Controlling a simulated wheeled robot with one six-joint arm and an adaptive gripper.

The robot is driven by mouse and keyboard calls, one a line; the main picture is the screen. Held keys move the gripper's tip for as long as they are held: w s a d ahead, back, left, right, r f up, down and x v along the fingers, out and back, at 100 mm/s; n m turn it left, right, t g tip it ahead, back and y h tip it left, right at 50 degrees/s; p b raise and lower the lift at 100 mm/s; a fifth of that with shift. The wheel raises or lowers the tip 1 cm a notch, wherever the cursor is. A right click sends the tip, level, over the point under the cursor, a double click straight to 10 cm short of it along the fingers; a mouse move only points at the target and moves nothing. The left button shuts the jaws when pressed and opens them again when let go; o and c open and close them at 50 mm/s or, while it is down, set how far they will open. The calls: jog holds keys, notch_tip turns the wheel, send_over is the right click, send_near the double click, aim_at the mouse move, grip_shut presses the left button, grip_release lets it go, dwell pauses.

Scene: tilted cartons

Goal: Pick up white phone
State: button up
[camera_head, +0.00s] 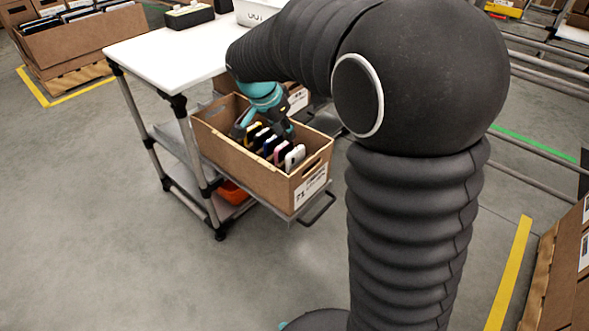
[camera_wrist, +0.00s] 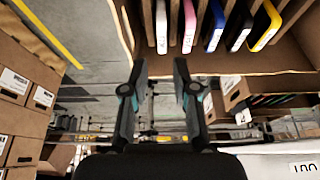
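The white phone (camera_head: 295,157) stands on edge at the near right end of a row of phones in a cardboard carton (camera_head: 228,152). In the wrist view the white phone (camera_wrist: 161,27) is the light-edged one among the leftmost in the row, at the top of the picture. My gripper (camera_wrist: 158,78) is open and empty there, its two fingers apart, with the white phone beyond the gap between them. In the head view my gripper (camera_head: 262,126) reaches down at the carton, over the row's far part; its fingertips are partly hidden.
Beside the white phone stand a pink phone (camera_wrist: 190,26), a blue one (camera_wrist: 214,25), a black one (camera_wrist: 240,26) and a yellow one (camera_wrist: 268,24). The carton walls surround them closely. A white-topped table (camera_head: 165,48) adjoins the carton's shelf. An orange bin (camera_head: 233,193) sits below.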

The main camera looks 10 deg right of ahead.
aim_at(295, 151)
jog(key=x, duration=0.6)
jog(key=shift+w+x, duration=0.2)
jog(key=shift+x, duration=2.45)
jog(key=shift+d+r, duration=0.1)
grip_shut()
